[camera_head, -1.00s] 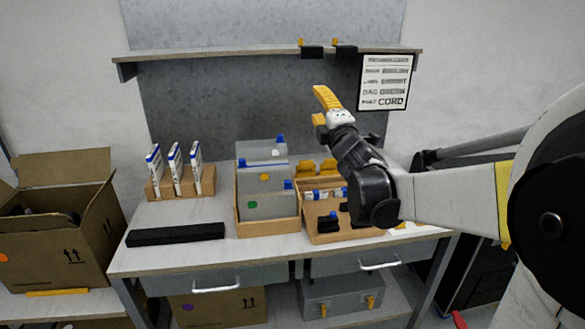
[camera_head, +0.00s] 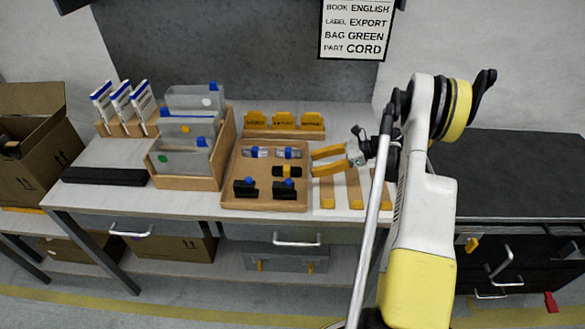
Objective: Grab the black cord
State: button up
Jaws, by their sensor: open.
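A wooden tray (camera_head: 262,204) on the workbench holds several small parts. A small black piece with a yellow band (camera_head: 287,171) lies in its right middle. Two black pieces with blue tops, one on the left (camera_head: 245,187) and one on the right (camera_head: 284,188), sit along its front. Two grey pieces with blue bands (camera_head: 256,152) lie along its back. I cannot tell at this size which black piece is the cord. My gripper (camera_head: 314,162), with yellow fingers, is open and empty. It points left at the tray's right edge, beside the yellow-banded piece.
A wooden box of grey pouches (camera_head: 222,165) stands left of the tray, and yellow holders (camera_head: 284,121) behind it. Pale yellow strips (camera_head: 326,192) lie to its right. A sign (camera_head: 353,27) reading "PART CORD" hangs above. A long black box (camera_head: 105,176) lies at the left.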

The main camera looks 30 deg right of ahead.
aim_at(294, 168)
jog(key=b+x, duration=0.1)
jog(key=x, duration=0.3)
jog(key=shift+w+a, duration=0.2)
jog(key=shift+a, duration=0.05)
jog(key=b+x, duration=0.2)
jog(key=x, duration=0.3)
jog(key=shift+w, duration=0.3)
grip_shut()
